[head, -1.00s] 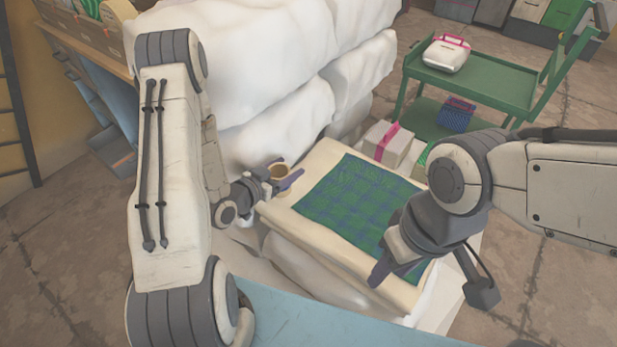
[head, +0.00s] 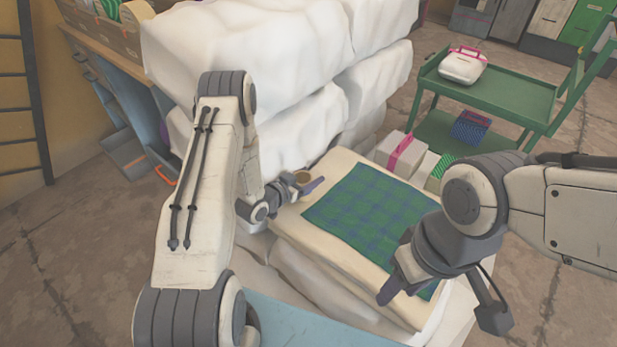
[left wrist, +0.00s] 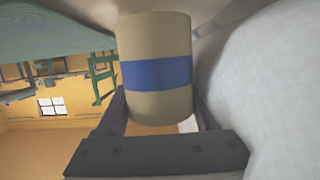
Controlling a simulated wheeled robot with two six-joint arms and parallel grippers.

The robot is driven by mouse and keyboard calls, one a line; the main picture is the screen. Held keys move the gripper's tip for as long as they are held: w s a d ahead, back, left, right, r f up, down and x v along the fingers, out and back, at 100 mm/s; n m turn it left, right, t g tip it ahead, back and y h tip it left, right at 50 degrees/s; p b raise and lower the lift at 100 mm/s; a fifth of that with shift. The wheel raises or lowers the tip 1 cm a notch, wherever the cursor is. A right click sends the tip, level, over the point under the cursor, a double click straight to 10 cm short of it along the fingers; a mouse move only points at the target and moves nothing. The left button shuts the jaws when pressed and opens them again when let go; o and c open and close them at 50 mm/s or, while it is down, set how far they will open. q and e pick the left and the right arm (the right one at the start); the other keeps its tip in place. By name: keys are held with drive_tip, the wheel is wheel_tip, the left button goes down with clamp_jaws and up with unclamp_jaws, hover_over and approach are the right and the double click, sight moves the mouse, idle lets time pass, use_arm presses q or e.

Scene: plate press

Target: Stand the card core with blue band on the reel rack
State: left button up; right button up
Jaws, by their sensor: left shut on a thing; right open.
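The card core with blue band (left wrist: 157,100) is a tan cylinder with a blue stripe around its middle, seen large in the left wrist view. My left gripper (left wrist: 158,118) is shut on it. In the head view the card core (head: 302,178) is small and partly hidden between the fingers of my left gripper (head: 300,187), beside the padded stack. My right gripper (head: 388,287) is open and empty over the front right of that stack. I cannot make out the reel rack for certain in either view.
A cream padded stack with a green-blue plaid cloth (head: 365,215) lies between my arms. Large white bales (head: 270,110) stand behind my left arm. A green cart (head: 490,85) holds a white case (head: 463,66). A pink-ribboned box (head: 400,153) sits behind the stack.

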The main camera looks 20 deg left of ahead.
use_arm(q)
drive_tip(key=shift+f, duration=0.15)
drive_tip(key=o, duration=1.3)
drive_tip(key=shift+o, duration=0.2)
